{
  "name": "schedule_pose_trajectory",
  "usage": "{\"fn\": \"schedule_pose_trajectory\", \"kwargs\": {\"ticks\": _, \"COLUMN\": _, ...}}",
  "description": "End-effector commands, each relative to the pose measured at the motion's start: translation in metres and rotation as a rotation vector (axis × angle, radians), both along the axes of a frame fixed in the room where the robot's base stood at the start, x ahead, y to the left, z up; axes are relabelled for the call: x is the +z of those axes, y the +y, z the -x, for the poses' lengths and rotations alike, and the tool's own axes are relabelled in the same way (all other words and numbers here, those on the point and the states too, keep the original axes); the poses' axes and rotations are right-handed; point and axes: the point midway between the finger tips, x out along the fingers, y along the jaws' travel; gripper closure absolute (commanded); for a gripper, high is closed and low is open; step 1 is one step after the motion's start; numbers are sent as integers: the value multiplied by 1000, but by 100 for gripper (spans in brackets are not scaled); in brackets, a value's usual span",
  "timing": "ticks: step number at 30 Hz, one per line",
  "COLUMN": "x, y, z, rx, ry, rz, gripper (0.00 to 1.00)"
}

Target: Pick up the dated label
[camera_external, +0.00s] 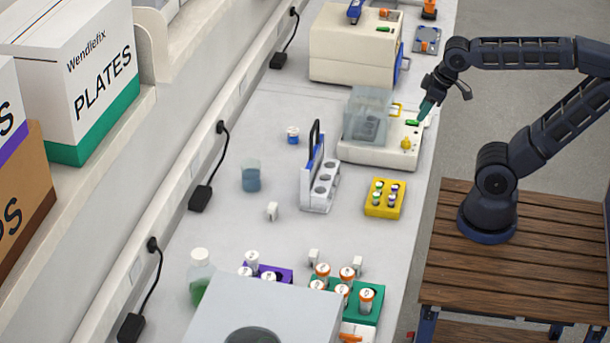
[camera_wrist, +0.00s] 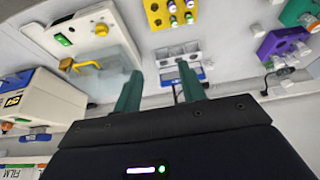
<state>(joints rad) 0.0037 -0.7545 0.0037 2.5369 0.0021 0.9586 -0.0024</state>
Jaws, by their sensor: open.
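I cannot pick out a dated label in either view; no date is readable at this size. Small white block-like pieces stand on the bench in the external view, one (camera_external: 272,211) mid-bench and two near the green rack; I cannot tell what they are. My gripper (camera_external: 426,107), with teal fingers, is above the front right edge of the white instrument with a clear box. In the wrist view my gripper (camera_wrist: 161,88) has its two fingers apart with nothing between them.
The white instrument (camera_external: 380,155) stands close by my gripper. A yellow vial block (camera_external: 373,210), a white stand with a dark handle (camera_external: 309,193), a blue beaker (camera_external: 251,180) and the green rack (camera_external: 367,311) share the bench. A cream machine (camera_external: 340,62) stands farther back.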

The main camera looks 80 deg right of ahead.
Motion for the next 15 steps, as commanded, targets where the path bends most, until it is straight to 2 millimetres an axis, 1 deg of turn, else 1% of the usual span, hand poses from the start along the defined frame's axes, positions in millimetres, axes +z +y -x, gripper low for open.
{"fn": "schedule_pose_trajectory", "kwargs": {"ticks": 1, "x": 0, "y": 0, "z": 0, "rx": 0, "ry": 0, "rz": 0, "gripper": 59}}
{"fn": "schedule_pose_trajectory", "kwargs": {"ticks": 2, "x": 0, "y": 0, "z": 0, "rx": 0, "ry": 0, "rz": 0, "gripper": 55}}
{"fn": "schedule_pose_trajectory", "kwargs": {"ticks": 3, "x": 0, "y": 0, "z": 0, "rx": 0, "ry": 0, "rz": 0, "gripper": 55}}
{"fn": "schedule_pose_trajectory", "kwargs": {"ticks": 11, "x": 0, "y": 0, "z": -1, "rx": -3, "ry": 1, "rz": -2, "gripper": 55}}
{"fn": "schedule_pose_trajectory", "kwargs": {"ticks": 14, "x": 2, "y": 2, "z": -8, "rx": -25, "ry": 8, "rz": -15, "gripper": 55}}
{"fn": "schedule_pose_trajectory", "kwargs": {"ticks": 15, "x": 4, "y": 3, "z": -13, "rx": -42, "ry": 14, "rz": -26, "gripper": 55}}
